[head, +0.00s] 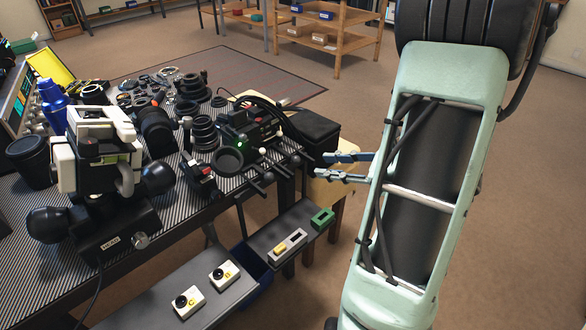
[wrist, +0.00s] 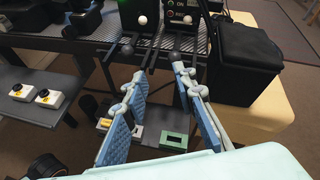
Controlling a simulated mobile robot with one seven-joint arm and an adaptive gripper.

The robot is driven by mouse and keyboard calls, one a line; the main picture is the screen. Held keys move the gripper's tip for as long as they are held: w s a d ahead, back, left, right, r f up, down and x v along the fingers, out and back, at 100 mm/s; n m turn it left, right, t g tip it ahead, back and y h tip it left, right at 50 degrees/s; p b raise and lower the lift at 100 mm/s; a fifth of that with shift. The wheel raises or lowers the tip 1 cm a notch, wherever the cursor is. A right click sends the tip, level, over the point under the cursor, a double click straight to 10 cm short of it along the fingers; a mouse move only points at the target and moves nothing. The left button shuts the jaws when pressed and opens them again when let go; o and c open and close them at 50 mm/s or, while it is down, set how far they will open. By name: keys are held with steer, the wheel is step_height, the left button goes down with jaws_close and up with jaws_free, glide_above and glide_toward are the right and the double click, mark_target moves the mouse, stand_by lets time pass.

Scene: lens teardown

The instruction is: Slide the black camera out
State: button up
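Several black items are in view, and I cannot tell for certain which one is the black camera. A black boxy body with small lights and lettering (head: 250,126) stands near the table's right end, with ball-ended rods at its front. In the wrist view its lower part (wrist: 184,14) shows at the top, cut off by the frame. A plain black box or case (head: 316,134) stands to its right, also in the wrist view (wrist: 243,62). My gripper (head: 323,167) is open and empty, its blue-padded fingers apart (wrist: 154,80) in front of the rods.
The striped table (head: 190,222) is crowded with lens rings and a large white-and-black device (head: 100,150). A low grey shelf in front holds yellow-marked white modules (head: 188,302) and a green block (head: 323,218). The floor (head: 310,300) right of the shelf is open.

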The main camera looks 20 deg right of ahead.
mark_target(299, 160)
steer(key=shift+m+t+h, duration=0.4)
steer(key=shift+m+t, duration=0.1)
steer(key=shift+m, duration=0.3)
steer(key=b+x, duration=0.1)
steer(key=x, duration=0.2)
steer(key=d+x, duration=0.1)
steer(key=x, duration=0.3)
steer(key=b+x, duration=0.1)
steer(key=x, duration=0.2)
steer(key=shift+w+d+f+b, duration=0.2)
steer(key=shift+w+f+b, duration=0.1)
steer(key=shift+w+f, duration=0.2)
steer(key=shift+c, duration=0.5)
steer(key=shift+s, duration=0.1)
jaws_close()
